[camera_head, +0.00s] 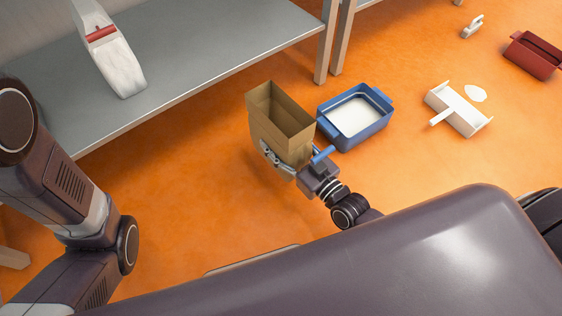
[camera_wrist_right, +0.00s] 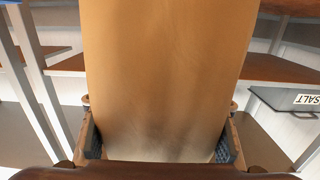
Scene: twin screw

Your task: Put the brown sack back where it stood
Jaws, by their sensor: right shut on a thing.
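The brown sack (camera_head: 281,118) is an open-topped, tan paper bag in the middle of the head view. My right gripper (camera_head: 276,158) is shut on its lower part. In the right wrist view the sack (camera_wrist_right: 165,75) fills the centre, with the right gripper's fingers (camera_wrist_right: 160,150) on either side of it. The sack looks upright or nearly so; I cannot tell whether its bottom touches the floor. My left arm comes in at the left of the head view, but its gripper is not visible.
A blue tub (camera_head: 355,117) with white contents stands just right of the sack. A grey table (camera_head: 190,60) at upper left bears a white, red-banded object (camera_head: 112,55). A white tray-like item (camera_head: 458,110) and a dark red bin (camera_head: 533,55) lie farther right. Orange floor (camera_head: 190,190) is clear left of the sack.

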